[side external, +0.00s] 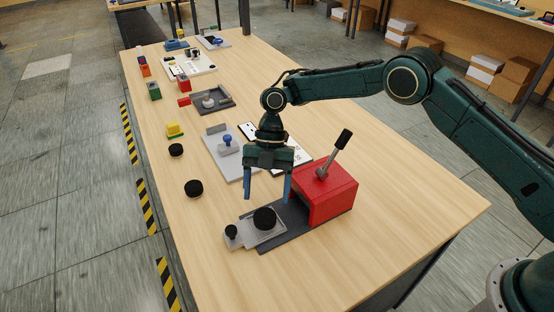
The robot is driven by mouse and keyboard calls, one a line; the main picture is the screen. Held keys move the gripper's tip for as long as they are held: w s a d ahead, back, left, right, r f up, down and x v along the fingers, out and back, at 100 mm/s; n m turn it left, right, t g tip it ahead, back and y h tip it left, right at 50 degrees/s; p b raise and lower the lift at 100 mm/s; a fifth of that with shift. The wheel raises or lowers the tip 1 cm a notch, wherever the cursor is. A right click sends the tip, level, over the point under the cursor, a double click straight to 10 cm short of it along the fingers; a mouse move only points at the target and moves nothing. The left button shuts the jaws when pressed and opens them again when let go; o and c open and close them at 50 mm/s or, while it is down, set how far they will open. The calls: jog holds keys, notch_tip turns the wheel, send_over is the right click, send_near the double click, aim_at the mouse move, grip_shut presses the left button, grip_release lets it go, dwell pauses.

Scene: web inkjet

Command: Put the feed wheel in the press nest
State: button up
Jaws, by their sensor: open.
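My gripper (267,196) points down with its two blue fingers apart and nothing between them. It hangs above the grey slide plate in front of the red press (328,194). A black feed wheel (264,217) sits on that grey plate (262,237), below the fingers and apart from them. The nest under the wheel is hidden, so I cannot tell how well it is seated. Two more black wheels, one nearer (194,188) and one farther (176,150), lie on the bare table to the left.
The press lever (336,153) stands up, tilted right. A black knob (231,231) is at the plate's left end. A grey fixture with a blue-handled part (227,142) lies behind my gripper. Coloured blocks (155,91) and trays stand farther back. The table's front right is clear.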

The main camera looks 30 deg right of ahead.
jog(key=shift+v, duration=1)
jog(key=shift+d, duration=0.1)
jog(key=s+d+r+m+t, duration=0.2)
jog(key=d+r+m, duration=0.2)
jog(key=r, duration=0.4)
jog(key=s+d+r+m+t, duration=0.25)
jog(key=r+m, duration=0.25)
jog(key=r, duration=0.3)
jog(key=s+d+r+m+t, duration=0.1)
jog(key=s+d+r+m, duration=0.25)
jog(key=r, duration=0.45)
jog(key=s+d+r+m+t+h, duration=0.1)
jog(key=s+d+r+m+t, duration=0.25)
jog(key=s+d+m, duration=0.55)
jog(key=s+d+f+m+h, duration=0.1)
jog(key=s+d+m, duration=0.2)
jog(key=s, duration=0.4)
jog(key=s+d+f+m+t+h, duration=0.1)
jog(key=s+d+f+m, duration=0.1)
jog(key=s+d+m, duration=0.2)
jog(key=s, duration=0.3)
jog(key=shift+s+f+h, duration=0.15)
jog(key=shift+f+h, duration=0.05)
jog(key=shift+h, duration=0.1)
